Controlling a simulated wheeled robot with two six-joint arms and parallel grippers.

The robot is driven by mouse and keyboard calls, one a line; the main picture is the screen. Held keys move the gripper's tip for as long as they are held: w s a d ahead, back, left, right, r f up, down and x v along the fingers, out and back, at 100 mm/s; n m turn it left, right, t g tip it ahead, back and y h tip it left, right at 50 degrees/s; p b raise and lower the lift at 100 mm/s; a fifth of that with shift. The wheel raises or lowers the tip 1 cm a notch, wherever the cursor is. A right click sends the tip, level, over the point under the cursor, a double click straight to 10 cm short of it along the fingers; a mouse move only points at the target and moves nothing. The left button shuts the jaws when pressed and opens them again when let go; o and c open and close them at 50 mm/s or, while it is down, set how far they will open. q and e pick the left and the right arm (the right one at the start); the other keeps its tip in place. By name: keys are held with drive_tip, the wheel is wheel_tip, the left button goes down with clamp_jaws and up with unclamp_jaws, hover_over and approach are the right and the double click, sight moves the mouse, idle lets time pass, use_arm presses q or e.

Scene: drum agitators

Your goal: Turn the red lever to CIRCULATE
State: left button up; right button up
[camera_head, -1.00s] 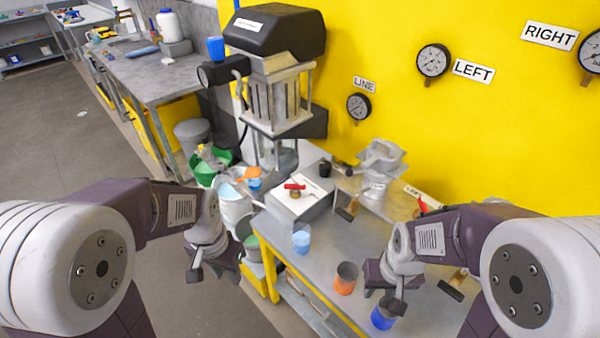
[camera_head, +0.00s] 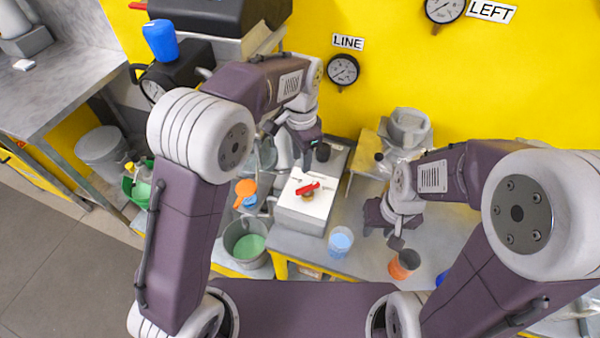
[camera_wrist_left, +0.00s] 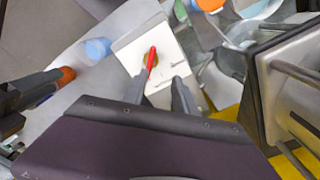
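The red lever (camera_head: 308,188) sits on a brass valve body on a white plate (camera_head: 318,207) on top of a grey box. In the left wrist view the red lever (camera_wrist_left: 152,58) lies just beyond my fingertips, nearer the left finger; I cannot tell whether they touch. The plate's markings are too small to read. My left gripper (camera_head: 290,146) is above and behind the box in the head view; in the left wrist view its fingers (camera_wrist_left: 160,82) stand apart with nothing between them. My right gripper (camera_head: 387,232) hangs over the table, right of the box, its finger gap unclear.
A light blue cup (camera_head: 340,242) and an orange cup (camera_head: 403,264) stand on the table in front. A bucket with green contents (camera_head: 246,246) is left of the box. A grey machine part (camera_head: 408,130) stands behind right. The LINE gauge (camera_head: 342,70) is on the yellow wall.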

sight(308, 186)
use_arm(q)
drive_tip(key=f, duration=0.3)
drive_tip(key=s+d+f, duration=0.1)
drive_tip(key=f, duration=0.2)
drive_tip(key=d+f, duration=0.1)
drive_tip(key=f, duration=0.2)
drive_tip(key=shift+s+f, duration=0.2)
drive_tip(key=shift+f, duration=0.2)
drive_tip(key=shift+a, duration=0.1)
clamp_jaws()
